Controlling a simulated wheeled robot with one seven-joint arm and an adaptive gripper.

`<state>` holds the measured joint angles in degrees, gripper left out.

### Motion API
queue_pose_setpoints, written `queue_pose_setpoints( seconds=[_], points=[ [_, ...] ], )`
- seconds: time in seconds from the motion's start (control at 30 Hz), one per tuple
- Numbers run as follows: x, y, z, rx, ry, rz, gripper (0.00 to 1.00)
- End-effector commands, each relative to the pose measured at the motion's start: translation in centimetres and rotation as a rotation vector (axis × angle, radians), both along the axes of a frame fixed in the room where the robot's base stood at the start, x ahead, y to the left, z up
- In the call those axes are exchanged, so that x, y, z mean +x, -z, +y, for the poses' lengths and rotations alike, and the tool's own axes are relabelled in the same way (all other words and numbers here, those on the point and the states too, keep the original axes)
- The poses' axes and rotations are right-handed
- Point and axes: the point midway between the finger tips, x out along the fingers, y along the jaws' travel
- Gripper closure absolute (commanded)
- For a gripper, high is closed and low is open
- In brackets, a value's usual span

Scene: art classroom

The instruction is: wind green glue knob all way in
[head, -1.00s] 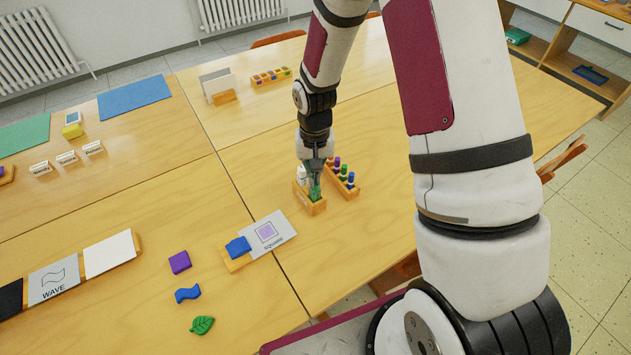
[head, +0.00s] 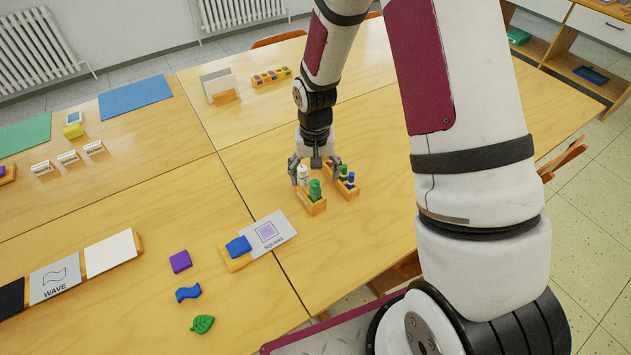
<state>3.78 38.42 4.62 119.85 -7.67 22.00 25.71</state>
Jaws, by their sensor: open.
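The green glue stick with its knob (head: 315,189) stands upright in a small wooden holder (head: 317,208) on the table. A white glue stick or bottle (head: 303,174) stands behind it in the same holder. My gripper (head: 315,178) is open above and behind the holder, its fingers spread wide to either side. Nothing is between the fingers that I can tell as held. How far in the green knob is wound is too small to tell.
Just right of the holder is a wooden rack (head: 345,183) with several coloured pegs, partly hidden by my gripper. The square card (head: 268,231) lies to the left. The table in front of the holder is clear.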

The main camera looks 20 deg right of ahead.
Motion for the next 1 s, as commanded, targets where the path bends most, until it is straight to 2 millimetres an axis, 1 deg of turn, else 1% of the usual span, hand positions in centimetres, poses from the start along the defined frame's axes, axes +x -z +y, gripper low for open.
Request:
queue_pose_setpoints(
  seconds=[0.47, 0.57, 0.7, 0.8, 0.9, 1.0],
  points=[
    [0.00, 0.00, 0.00, 0.000, 0.011, 0.000, 0.25],
    [0.01, -0.01, 0.09, -0.001, 0.122, -0.001, 0.25],
    [-0.02, -0.03, 0.08, -0.002, 0.393, 0.000, 0.25],
    [-0.02, -0.04, 0.06, -0.001, 0.537, -0.001, 0.25],
    [0.00, -0.02, 0.01, 0.000, 0.600, -0.001, 0.25],
    [0.01, 0.00, 0.00, 0.000, 0.605, 0.000, 0.25]
  ],
)
